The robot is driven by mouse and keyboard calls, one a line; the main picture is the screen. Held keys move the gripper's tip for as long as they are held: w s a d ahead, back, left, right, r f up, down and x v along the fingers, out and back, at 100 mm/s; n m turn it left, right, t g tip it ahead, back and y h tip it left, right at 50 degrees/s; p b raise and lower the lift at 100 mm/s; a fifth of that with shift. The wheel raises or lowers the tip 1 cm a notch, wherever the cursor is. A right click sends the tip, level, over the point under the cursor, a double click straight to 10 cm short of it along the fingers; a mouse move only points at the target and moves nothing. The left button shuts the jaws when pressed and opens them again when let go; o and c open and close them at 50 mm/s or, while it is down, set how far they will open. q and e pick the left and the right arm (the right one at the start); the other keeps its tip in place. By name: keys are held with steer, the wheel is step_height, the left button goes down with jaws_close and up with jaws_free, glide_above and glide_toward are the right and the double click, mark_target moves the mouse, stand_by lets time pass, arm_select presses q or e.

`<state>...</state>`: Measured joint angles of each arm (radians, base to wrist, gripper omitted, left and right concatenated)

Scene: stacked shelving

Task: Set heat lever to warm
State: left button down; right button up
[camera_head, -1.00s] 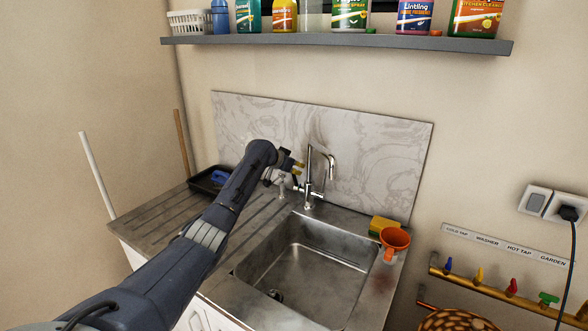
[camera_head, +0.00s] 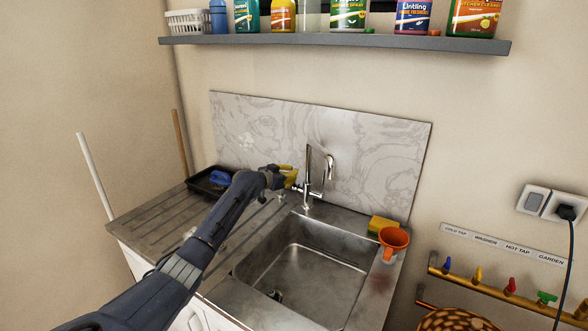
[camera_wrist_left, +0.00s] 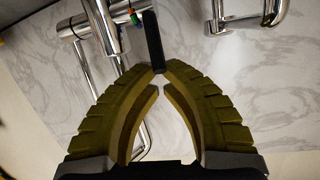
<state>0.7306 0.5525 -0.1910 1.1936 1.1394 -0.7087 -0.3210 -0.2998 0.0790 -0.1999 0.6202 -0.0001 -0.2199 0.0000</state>
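The chrome tap (camera_head: 308,190) stands behind the sink, in front of the marble-look splashback. In the left wrist view its body (camera_wrist_left: 104,32) is at the upper left, with small red, green and blue marks beside a black lever (camera_wrist_left: 152,40). The lever reaches down to the tips of my left gripper (camera_wrist_left: 157,76). Its olive fingers are closed to a very narrow gap; the lever's end is at the tips, and I cannot tell whether they pinch it. In the head view the left gripper (camera_head: 290,177) is just left of the tap. My right gripper is not in view.
The steel sink (camera_head: 300,258) lies in front of the tap. A yellow sponge (camera_head: 382,224) and orange funnel (camera_head: 393,238) sit at its right. A black tray (camera_head: 203,184) is at the back left of the drainer. A shelf (camera_head: 335,41) with bottles hangs above.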

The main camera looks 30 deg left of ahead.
arm_select(q)
steer(key=shift+s+f, duration=0.3)
steer(key=shift+s, duration=0.45)
steer(key=shift+s+f, duration=0.1)
